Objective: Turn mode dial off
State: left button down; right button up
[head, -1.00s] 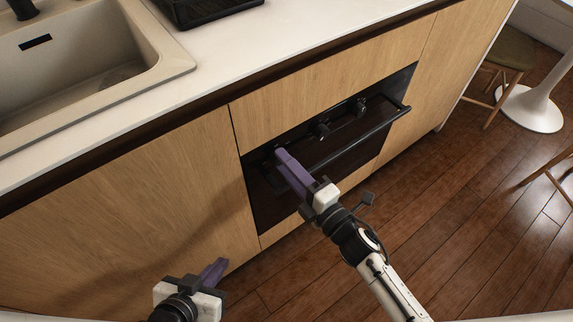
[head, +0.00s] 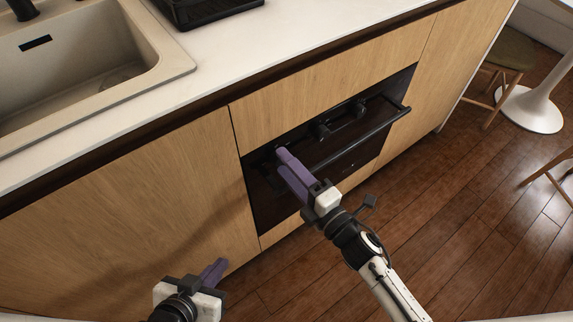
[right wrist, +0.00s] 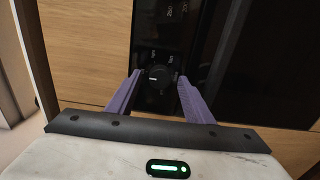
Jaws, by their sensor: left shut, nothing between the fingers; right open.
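The black oven (head: 330,150) is built into the wooden cabinet front, with dark knobs along its upper panel. One knob (head: 320,130) shows near the middle of the panel and another further right. In the right wrist view a round black dial (right wrist: 158,76) with a small light mark sits between the purple fingers of my right gripper (right wrist: 154,88). The right gripper is open, a finger on either side of the dial; I cannot tell whether they touch it. In the head view my right gripper (head: 281,160) covers the panel's left end. My left gripper (head: 219,264) is shut and empty, low before the cabinet.
The oven's bar handle (head: 360,140) sticks out just right of my right gripper. The counter (head: 250,50) with a sink (head: 90,70) lies above. A stool (head: 505,55) and a white table base (head: 530,105) stand at the right.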

pick_arm(q)
jog(key=shift+r, duration=0.15)
pick_arm(e)
jog(key=v, duration=0.9)
jog(key=shift+s+d, duration=0.25)
jog(key=shift+s, duration=0.05)
pick_arm(q)
jog(key=r+p, duration=0.1)
jog(key=p, duration=0.1)
jog(key=r+p, duration=0.1)
jog(key=p, duration=0.1)
jog(key=r+p, duration=0.2)
jog(key=shift+a+r, duration=0.1)
jog(key=shift+a, duration=0.15)
pick_arm(e)
jog(key=s+d+f+m+g+h, duration=0.3)
jog(key=s+m, duration=0.3)
jog(key=m, duration=0.5)
jog(key=s+d+f+m+g+h, duration=0.3)
jog(key=s+d+m+h, duration=0.2)
jog(key=m, duration=0.7)
jog(key=shift+s+d+f, duration=0.3)
jog(key=shift+s+d, duration=0.15)
jog(key=shift+d, duration=0.3)
pick_arm(q)
jog(key=shift+s, duration=0.2)
